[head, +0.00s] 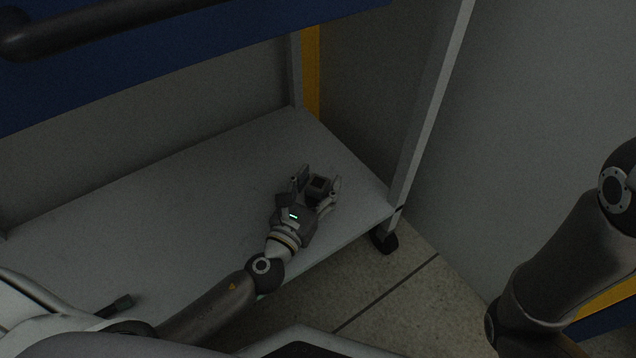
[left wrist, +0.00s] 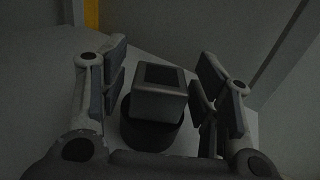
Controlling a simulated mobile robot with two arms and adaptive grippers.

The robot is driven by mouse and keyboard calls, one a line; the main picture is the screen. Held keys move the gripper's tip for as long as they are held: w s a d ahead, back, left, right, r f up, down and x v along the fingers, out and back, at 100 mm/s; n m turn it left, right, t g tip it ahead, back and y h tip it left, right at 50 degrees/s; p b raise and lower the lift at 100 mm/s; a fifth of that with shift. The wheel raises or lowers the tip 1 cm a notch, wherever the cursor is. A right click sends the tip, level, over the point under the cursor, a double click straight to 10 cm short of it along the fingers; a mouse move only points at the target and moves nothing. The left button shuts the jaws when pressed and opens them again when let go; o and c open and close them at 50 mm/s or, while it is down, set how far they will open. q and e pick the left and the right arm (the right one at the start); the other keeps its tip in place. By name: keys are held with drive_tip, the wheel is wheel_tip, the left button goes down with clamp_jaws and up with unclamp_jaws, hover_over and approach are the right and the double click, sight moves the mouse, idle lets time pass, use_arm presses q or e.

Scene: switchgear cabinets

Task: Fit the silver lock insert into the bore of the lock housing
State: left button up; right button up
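My left gripper (head: 320,178) is over the lower shelf near its right front corner. Its fingers are spread on either side of a small grey block with a dark square face (head: 319,184), probably the lock housing. In the left wrist view this block (left wrist: 160,103) stands on a dark round base between the open fingers (left wrist: 162,82), with narrow gaps visible at its sides. I cannot make out a bore clearly. I see no silver lock insert. My right gripper is out of view; only part of the right arm shows at the right edge.
The grey lower shelf (head: 165,205) of a cart is largely bare. A blue upper part (head: 190,45) with a dark bar overhangs it. A grey post (head: 430,105) and a black caster (head: 384,240) stand at the right. A small dark item (head: 116,306) shows at lower left.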

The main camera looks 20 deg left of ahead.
sight(318, 182)
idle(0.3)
use_arm(q)
wheel_tip(318, 182, up, 10)
idle(0.6)
idle(0.3)
